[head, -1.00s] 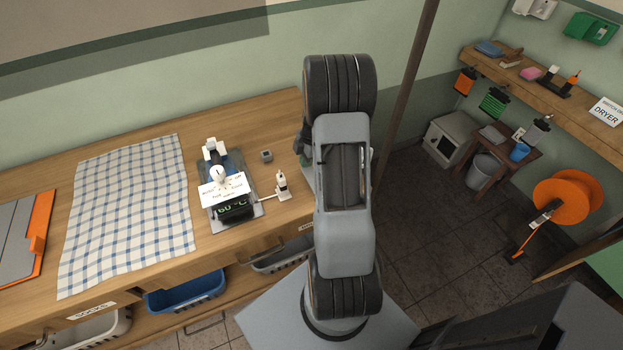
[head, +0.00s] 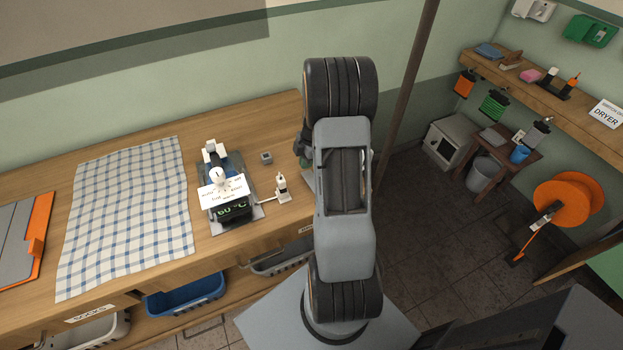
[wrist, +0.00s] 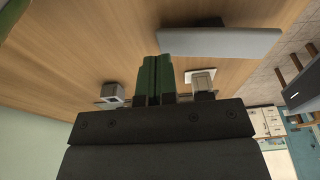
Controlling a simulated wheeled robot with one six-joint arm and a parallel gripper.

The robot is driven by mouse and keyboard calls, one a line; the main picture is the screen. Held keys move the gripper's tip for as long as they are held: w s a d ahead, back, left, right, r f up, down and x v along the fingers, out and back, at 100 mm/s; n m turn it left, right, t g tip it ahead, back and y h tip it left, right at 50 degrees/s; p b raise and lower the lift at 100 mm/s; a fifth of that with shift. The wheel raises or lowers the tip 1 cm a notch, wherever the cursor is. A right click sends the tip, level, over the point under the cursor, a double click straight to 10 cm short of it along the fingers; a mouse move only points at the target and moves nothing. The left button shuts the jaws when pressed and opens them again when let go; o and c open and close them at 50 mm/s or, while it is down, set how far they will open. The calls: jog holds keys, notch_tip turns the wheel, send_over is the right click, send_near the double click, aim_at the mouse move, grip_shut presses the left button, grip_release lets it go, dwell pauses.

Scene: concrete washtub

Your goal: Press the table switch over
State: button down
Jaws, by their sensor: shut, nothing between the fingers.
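Two small fixtures stand on the wooden table (head: 120,128). One is a grey cube (head: 266,157) with a dark top; the other is a white upright block (head: 282,187) on a pale plate with a white cable. I cannot tell for sure which is the table switch. In the wrist view my gripper (wrist: 158,60) has its green fingers together and empty. The cube (wrist: 112,92) shows to their left and the block (wrist: 203,80) to their right, both apart from the fingertips. In the head view my arm hides most of the gripper.
A device with a green 60 °C display (head: 232,210) and white card (head: 221,193) stands left of the block. A checked cloth (head: 130,215) lies further left. A grey panel (wrist: 220,42) lies close beyond the fingers. Bare wood surrounds the cube.

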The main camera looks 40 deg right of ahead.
aim_at(308, 177)
notch_tip(308, 177, up, 6)
jog(key=p, duration=0.3)
jog(key=shift+r, duration=0.25)
dwell(0.6)
jog(key=s+m, duration=0.1)
jog(key=m, duration=0.1)
jog(key=a+m, duration=0.1)
jog(key=m, duration=0.2)
jog(key=s+m, duration=0.1)
jog(key=m, duration=0.2)
jog(key=shift+s+a+f+g, duration=0.2)
jog(key=shift+s+g, duration=0.15)
jog(key=shift+g, duration=0.05)
jog(key=s+a+r+m+t+h, duration=0.1)
jog(key=s+a+r+m+t, duration=0.1)
jog(key=s+a+r, duration=0.3)
jog(key=s+a+r+m+t+h, duration=0.1)
jog(key=s+a+r+m, duration=0.4)
jog(key=a+r, duration=0.7)
jog(key=a+t, duration=0.1)
jog(key=a, duration=0.1)
jog(key=shift+a, duration=0.35)
